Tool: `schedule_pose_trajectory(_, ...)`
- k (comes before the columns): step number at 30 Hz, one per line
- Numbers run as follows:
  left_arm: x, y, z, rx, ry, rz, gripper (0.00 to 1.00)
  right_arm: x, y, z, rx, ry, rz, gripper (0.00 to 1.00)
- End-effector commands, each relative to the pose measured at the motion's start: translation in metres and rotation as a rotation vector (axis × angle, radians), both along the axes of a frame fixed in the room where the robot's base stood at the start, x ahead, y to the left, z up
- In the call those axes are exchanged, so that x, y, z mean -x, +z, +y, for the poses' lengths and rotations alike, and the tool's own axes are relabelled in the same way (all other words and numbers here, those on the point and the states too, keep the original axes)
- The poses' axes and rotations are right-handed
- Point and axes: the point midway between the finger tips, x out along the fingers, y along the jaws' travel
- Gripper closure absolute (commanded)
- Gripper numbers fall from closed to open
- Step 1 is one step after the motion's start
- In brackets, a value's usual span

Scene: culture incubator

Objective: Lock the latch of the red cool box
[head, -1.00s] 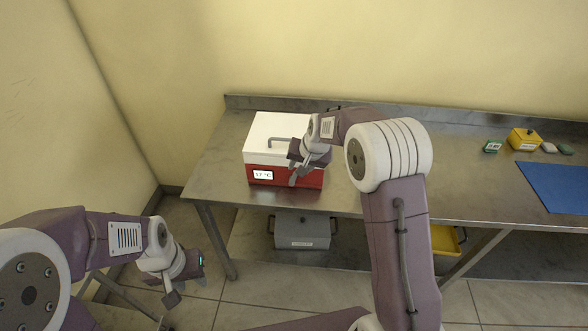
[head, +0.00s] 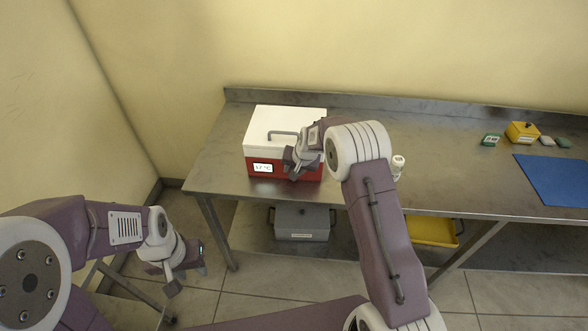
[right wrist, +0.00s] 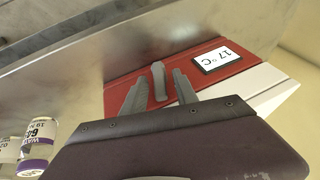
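The red cool box (head: 260,156) stands on the steel table with its white lid (head: 262,122) shut; its front display reads 17 °C. In the right wrist view, a grey latch (right wrist: 158,80) lies against the red front (right wrist: 195,85). My right gripper (right wrist: 158,92) is open, with one finger on each side of the latch; I cannot tell whether they touch it. In the head view my right gripper (head: 292,170) is at the box's front and covers the latch. My left gripper (head: 174,283) hangs left of the table, away from the box; its opening is unclear.
A small white bottle (head: 398,164) stands right of the box, beside my right arm. Labelled bottles show in the right wrist view (right wrist: 38,145). A yellow box (head: 522,132) and blue mat (head: 555,183) are farther right. A grey box (head: 302,222) and yellow tray (head: 432,233) sit below.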

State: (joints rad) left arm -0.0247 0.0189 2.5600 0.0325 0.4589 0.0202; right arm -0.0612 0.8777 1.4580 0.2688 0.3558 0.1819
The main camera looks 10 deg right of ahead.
Motion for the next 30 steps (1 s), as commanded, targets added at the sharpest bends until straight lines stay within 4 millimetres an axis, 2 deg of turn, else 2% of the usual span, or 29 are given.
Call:
schedule_pose_trajectory(1,0.0,0.0,0.0,0.0,0.0,0.0,0.64,0.0,0.0,0.0,0.0,0.0,0.0,0.8)
schedule_pose_trajectory(3,0.0,0.0,0.0,0.0,0.0,0.0,0.64,0.0,0.0,0.0,0.0,0.0,0.0,1.0)
schedule_pose_trajectory(9,0.0,0.004,0.0,0.0,0.0,0.0,0.64,0.0,0.002,0.0,0.004,0.0,0.002,1.0)
schedule_pose_trajectory(11,0.0,0.015,0.0,0.0,0.0,0.0,0.64,0.0,0.006,0.001,0.015,0.001,0.007,1.0)
schedule_pose_trajectory(15,0.0,0.053,0.0,0.0,0.0,0.0,0.64,0.0,0.013,0.003,0.072,0.003,0.029,1.0)
schedule_pose_trajectory(17,0.0,0.06,0.0,0.0,0.0,-0.001,0.64,0.0,0.009,0.006,0.103,0.007,0.037,1.0)
schedule_pose_trajectory(24,0.0,0.03,0.0,0.0,0.0,0.001,0.64,-0.004,-0.005,0.011,0.239,0.005,0.071,1.0)
schedule_pose_trajectory(30,0.0,0.029,0.0,0.0,0.0,0.0,0.64,-0.003,0.002,0.01,0.27,0.001,0.081,1.0)
